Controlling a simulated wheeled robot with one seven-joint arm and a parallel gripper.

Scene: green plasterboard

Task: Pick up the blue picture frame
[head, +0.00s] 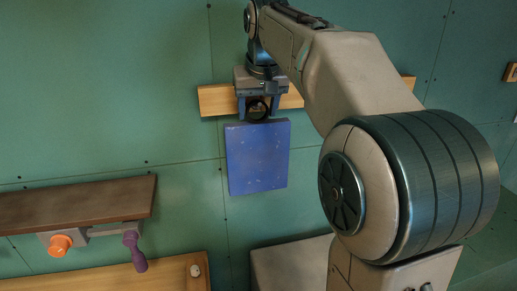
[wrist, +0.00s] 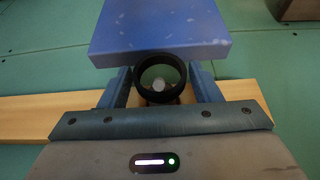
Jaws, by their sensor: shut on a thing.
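The blue picture frame (head: 257,158) is a flat blue panel with pale specks, close to the green wall below a wooden rail. It also shows in the wrist view (wrist: 160,30), just beyond my fingertips. A black ring (wrist: 160,78) meets the panel's upper edge. My gripper (head: 256,112) is shut on this ring, with one blue finger on each side in the wrist view (wrist: 160,84). A small pale round end, perhaps a peg, shows inside the ring. I cannot tell whether the ring is still around it.
The wooden rail (head: 218,99) runs behind my gripper. A brown shelf (head: 75,203) is at the left, with an orange knob (head: 60,245) and a purple handle (head: 134,250) beneath it. A grey box (head: 290,265) stands below the frame.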

